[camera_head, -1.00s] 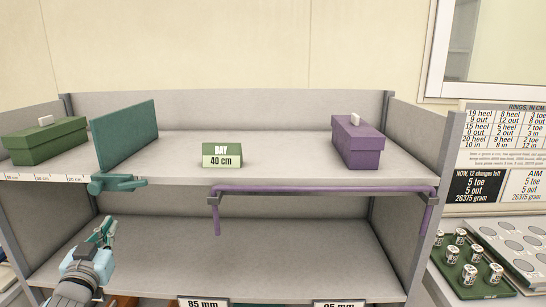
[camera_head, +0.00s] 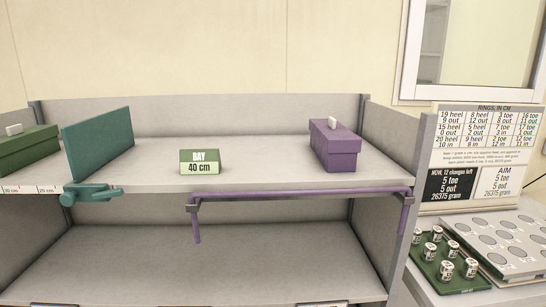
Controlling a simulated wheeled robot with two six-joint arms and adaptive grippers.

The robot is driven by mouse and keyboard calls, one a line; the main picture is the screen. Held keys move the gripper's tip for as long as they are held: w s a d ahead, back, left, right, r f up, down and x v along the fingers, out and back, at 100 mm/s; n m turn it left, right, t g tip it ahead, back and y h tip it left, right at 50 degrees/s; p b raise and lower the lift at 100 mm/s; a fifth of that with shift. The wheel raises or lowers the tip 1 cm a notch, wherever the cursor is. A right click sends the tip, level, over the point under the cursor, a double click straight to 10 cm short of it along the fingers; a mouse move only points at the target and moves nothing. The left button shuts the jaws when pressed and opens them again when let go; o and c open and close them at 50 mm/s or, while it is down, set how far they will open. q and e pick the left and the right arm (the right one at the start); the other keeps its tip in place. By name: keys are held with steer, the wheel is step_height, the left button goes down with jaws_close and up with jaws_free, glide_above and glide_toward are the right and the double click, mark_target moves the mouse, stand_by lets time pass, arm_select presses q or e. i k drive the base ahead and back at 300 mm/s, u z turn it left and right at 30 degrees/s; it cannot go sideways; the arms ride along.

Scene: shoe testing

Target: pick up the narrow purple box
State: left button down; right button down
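The narrow purple box (camera_head: 334,146) stands on the right part of the upper shelf, its long side running front to back. A small white tab (camera_head: 332,123) sits on its lid. Nothing touches the box except the shelf under it. Neither of my grippers shows in the head view now.
The upper shelf (camera_head: 260,174) has a green "BAY 40 cm" block (camera_head: 199,161), a teal upright divider (camera_head: 98,144) and a green box (camera_head: 27,150). A purple rail (camera_head: 300,191) runs along its front edge. At right are a green tray (camera_head: 455,283) of small weights and a sign board (camera_head: 486,157).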

mark_target(337, 148)
steer(key=u, duration=2.2)
steer(key=k, duration=0.95)
steer(key=z, duration=3.25)
